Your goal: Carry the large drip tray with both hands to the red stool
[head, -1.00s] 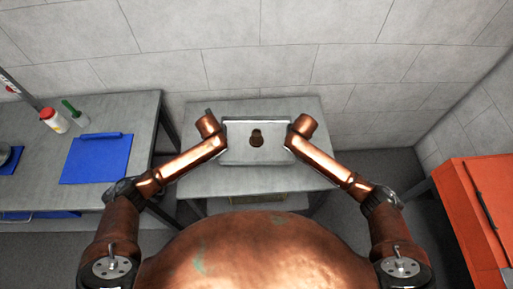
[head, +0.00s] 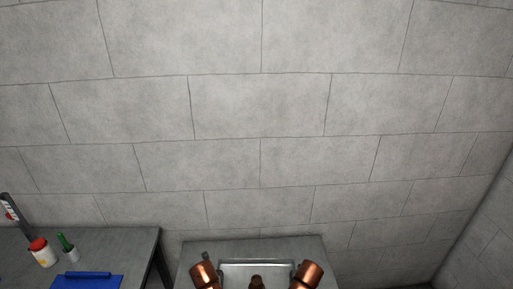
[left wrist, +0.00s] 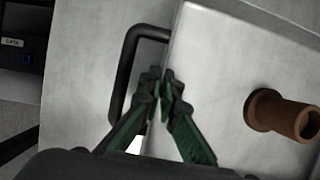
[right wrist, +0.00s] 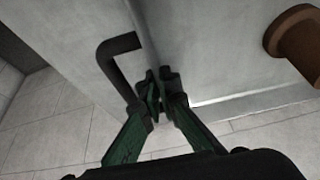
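The large drip tray (head: 256,264) is a shallow grey metal pan at the bottom edge of the head view, partly cut off. A dark handle sticks out from its end in each wrist view. My left gripper (left wrist: 160,88) is shut at the tray's left end, its fingertips on the side wall beside the handle. My right gripper (right wrist: 156,84) is shut the same way at the right end. I cannot tell whether the tray rests on the table or hangs just above it. The red stool is not in view.
A brown flanged cylinder (left wrist: 280,115) stands in the tray. The grey table (head: 290,246) is under or behind it. At left, another table (head: 130,243) bears a red-capped white bottle (head: 43,252), a green bottle (head: 66,246) and a blue mat (head: 88,281). A block wall (head: 260,110) closes the back.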

